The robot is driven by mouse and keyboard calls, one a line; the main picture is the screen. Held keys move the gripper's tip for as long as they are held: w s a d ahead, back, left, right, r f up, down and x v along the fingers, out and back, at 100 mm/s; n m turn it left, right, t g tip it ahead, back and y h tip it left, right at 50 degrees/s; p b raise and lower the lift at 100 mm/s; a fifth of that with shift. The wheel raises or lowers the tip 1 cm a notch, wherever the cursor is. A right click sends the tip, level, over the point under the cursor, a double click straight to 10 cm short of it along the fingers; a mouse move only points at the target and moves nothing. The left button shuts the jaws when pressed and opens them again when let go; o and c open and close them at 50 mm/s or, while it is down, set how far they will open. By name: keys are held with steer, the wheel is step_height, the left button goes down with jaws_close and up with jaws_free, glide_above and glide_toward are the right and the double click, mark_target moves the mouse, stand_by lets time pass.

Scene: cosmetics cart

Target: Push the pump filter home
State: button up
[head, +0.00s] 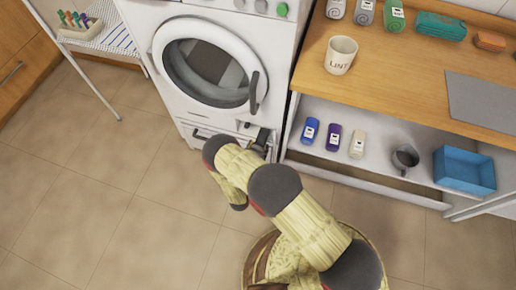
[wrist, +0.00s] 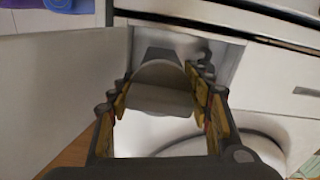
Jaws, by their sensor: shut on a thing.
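The pump filter (wrist: 160,92) is a pale grey rounded piece between the fingers of my gripper (wrist: 160,98) in the wrist view. My gripper is shut on it. The filter is in front of a recess (wrist: 190,45) low in the white washing machine (head: 178,20). How deep it sits in the recess I cannot tell. In the head view my gripper (head: 258,142) is at the lower right of the machine's front, and the filter is not distinguishable there.
The round washer door (head: 208,62) is above and looks shut. To the right stands a wooden counter (head: 400,85) with a mug (head: 340,55). Its lower shelf (head: 380,125) holds several bottles, a dark jug (head: 405,157) and a blue bin (head: 464,170). The tiled floor (head: 90,185) at left is clear.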

steer(key=c, duration=1)
steer(key=shift+c, duration=0.6)
steer(key=x, duration=1.3)
steer(key=shift+w+f, duration=0.1)
steer(key=shift+w, duration=0.35)
steer(key=shift+d, duration=0.1)
steer(key=o, duration=1.4)
steer(key=shift+w, duration=0.1)
steer(key=shift+o, duration=1)
